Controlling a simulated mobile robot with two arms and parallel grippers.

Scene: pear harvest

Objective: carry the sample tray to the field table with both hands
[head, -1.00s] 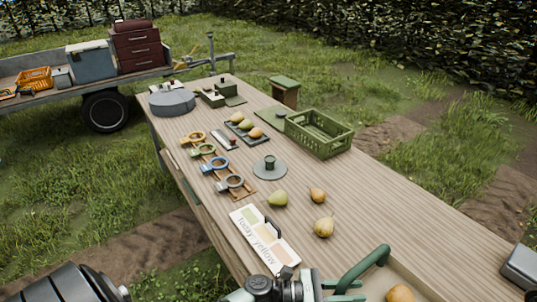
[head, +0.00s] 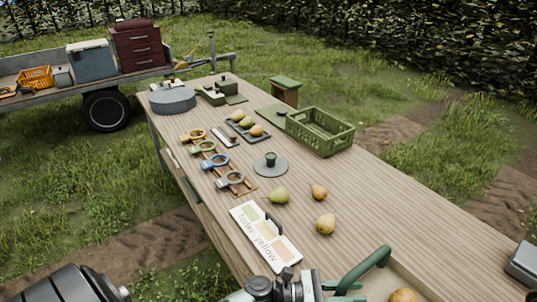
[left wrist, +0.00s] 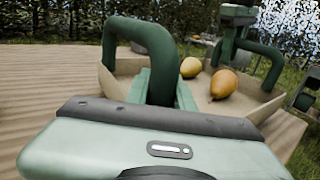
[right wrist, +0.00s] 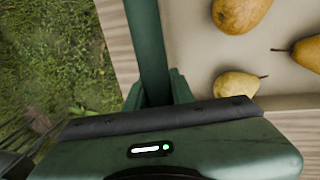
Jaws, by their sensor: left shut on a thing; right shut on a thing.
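The sample tray (head: 412,276) is beige with green arched handles and shows at the bottom of the head view, over the near part of the field table (head: 370,215). Pears lie in it; one is a brown-yellow pear (head: 403,296). My left gripper (head: 338,287) is shut on one handle (left wrist: 150,48), shown close in the left wrist view. My right gripper (right wrist: 160,92) is shut on the other handle (right wrist: 148,40), beside several pears in the tray. The right gripper is outside the head view. Whether the tray's bottom touches the table is hidden.
A grey box (head: 522,263) is at the right edge. Bare wood lies right of the loose pears.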

